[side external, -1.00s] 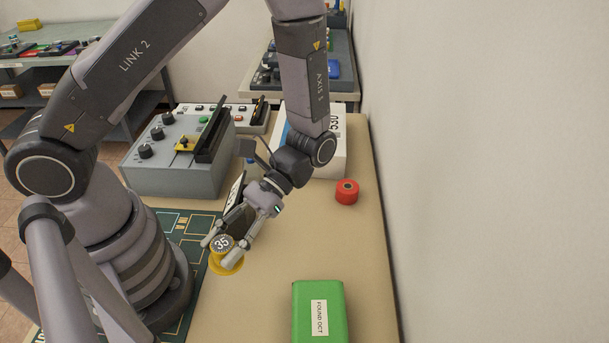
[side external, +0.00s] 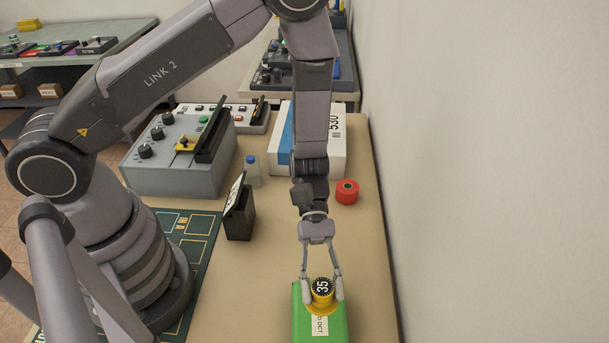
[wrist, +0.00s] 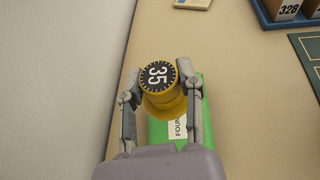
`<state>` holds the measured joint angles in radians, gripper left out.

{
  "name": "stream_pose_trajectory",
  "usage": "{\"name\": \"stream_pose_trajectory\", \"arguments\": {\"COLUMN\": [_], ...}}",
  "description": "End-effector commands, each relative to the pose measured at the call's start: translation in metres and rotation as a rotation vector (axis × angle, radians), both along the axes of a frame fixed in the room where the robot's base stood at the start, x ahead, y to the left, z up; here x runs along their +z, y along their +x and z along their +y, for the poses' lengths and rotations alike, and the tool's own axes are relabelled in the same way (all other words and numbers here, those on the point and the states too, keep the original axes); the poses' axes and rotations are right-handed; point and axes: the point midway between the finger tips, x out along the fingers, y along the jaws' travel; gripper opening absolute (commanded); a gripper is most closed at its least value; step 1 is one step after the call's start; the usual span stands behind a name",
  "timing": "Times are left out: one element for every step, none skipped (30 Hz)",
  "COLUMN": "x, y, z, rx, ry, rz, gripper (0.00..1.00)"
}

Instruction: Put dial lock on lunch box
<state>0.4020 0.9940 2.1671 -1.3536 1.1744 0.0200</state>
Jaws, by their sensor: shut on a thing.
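The dial lock (side external: 321,292) is a yellow cylinder with a wider yellow base and a black dial face marked 35. My gripper (side external: 321,285) is shut on it, one finger on each side. The green lunch box (side external: 336,328) with a white "FOUND OCT" label lies below it near the table's front edge. In the wrist view the dial lock (wrist: 158,77) sits between the fingertips and partly covers the green lunch box (wrist: 158,131). I cannot tell whether the lock's base touches the lid or is just above it.
A red roll (side external: 347,192) stands behind on the table. A black stand with a card (side external: 238,214), a blue-capped bottle (side external: 252,172), a grey control box (side external: 175,165) and a white box (side external: 335,150) are farther back. The wall is on the right.

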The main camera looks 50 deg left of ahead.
Motion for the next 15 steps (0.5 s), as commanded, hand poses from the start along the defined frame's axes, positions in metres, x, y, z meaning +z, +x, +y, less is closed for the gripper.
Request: {"name": "stream_pose_trajectory", "arguments": {"x": [-0.010, -0.014, -0.019, -0.022, -0.024, -0.029, -0.033, -0.037, -0.044, -0.048, -0.052, -0.056, -0.059, -0.060, -0.061], "y": [-0.001, -0.001, 0.000, 0.000, 0.000, -0.001, -0.001, -0.001, 0.000, 0.000, -0.001, -0.001, 0.000, 0.000, 0.000], "z": [0.000, 0.000, 0.000, 0.000, 0.000, 0.000, 0.001, 0.001, 0.000, 0.001, 0.001, 0.001, 0.001, 0.001, 0.000], "rx": [0.000, -0.001, -0.001, -0.001, -0.001, -0.001, -0.001, -0.001, -0.001, -0.001, -0.001, -0.001, -0.001, -0.001, -0.001], "ry": [0.002, 0.001, 0.001, 0.002, 0.001, 0.002, 0.002, 0.002, 0.002, 0.002, 0.002, 0.002, 0.002, 0.001, 0.000], "rz": [0.004, 0.003, 0.003, 0.002, 0.001, 0.002, 0.002, 0.003, 0.003, 0.003, 0.002, 0.002, 0.002, 0.001, 0.000], "gripper": [0.00, 0.00, 0.00, 0.00, 0.00, 0.00, 0.00, 0.00, 0.00, 0.00, 0.00, 0.00, 0.00, 0.00, 0.00]}}
